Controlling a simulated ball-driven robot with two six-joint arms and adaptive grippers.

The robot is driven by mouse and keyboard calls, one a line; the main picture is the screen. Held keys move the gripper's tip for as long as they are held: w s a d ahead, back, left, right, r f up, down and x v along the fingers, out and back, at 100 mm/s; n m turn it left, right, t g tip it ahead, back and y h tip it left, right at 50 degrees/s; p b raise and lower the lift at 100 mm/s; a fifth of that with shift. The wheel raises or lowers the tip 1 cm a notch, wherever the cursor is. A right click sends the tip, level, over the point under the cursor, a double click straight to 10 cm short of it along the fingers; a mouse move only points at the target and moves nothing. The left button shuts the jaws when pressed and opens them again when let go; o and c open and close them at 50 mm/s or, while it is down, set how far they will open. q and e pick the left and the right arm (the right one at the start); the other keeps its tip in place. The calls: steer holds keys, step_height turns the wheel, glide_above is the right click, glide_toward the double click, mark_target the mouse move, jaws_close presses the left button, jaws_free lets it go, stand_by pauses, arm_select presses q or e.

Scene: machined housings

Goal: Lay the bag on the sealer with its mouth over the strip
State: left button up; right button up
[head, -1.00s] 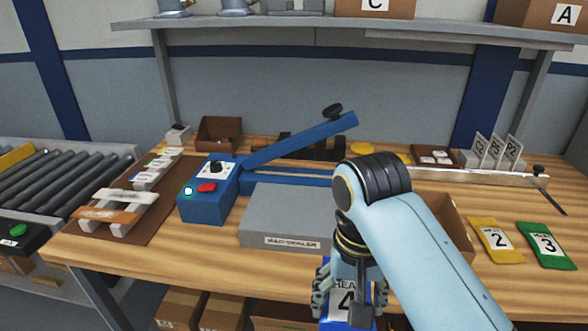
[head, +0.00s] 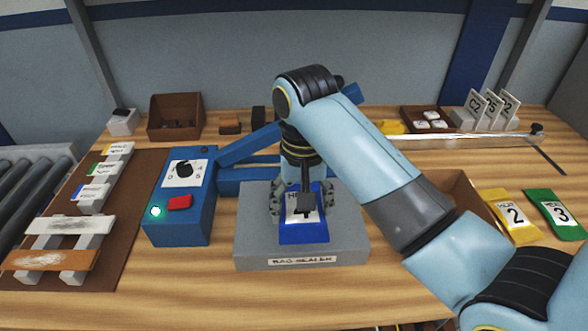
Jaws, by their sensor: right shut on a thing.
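The bag sealer has a blue control box (head: 180,220) with a dial, a red button and a lit green lamp. Its blue lever arm (head: 245,146) is raised, and its grey platform (head: 345,245) is labelled "BAG SEALER". A blue bag (head: 304,234) with a white label is over the platform. My right gripper (head: 303,205) is shut on the bag from above. I cannot tell whether the bag touches the platform. The bag's far end and most of the strip are hidden behind my right gripper and arm. My left gripper is not in view.
A yellow bag (head: 510,217) marked 2 and a green bag (head: 556,214) marked 3 lie at right. A cardboard box (head: 462,194) stands partly behind my right arm. A brown board (head: 120,235) with blocks is at left. Bare table lies in front of the sealer.

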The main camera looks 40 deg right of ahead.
steer(key=w+d, duration=0.2)
steer(key=w, duration=0.1)
steer(key=w+d, duration=0.1)
steer(key=w, duration=0.1)
steer(key=w+d, duration=0.1)
steer(key=w, duration=0.1)
steer(key=w+d, duration=0.1)
steer(key=w, duration=0.1)
steer(key=shift+d+p, duration=0.2)
steer(key=shift+p, duration=0.2)
steer(key=shift+w+d, duration=0.2)
steer(key=shift+w, duration=0.05)
steer(key=f, duration=0.3)
steer(key=shift+w+d, duration=0.15)
steer(key=shift+w, duration=0.1)
steer(key=shift+f, duration=0.3)
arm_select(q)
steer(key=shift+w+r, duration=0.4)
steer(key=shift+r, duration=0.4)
arm_select(e)
steer(key=shift+f, duration=0.1)
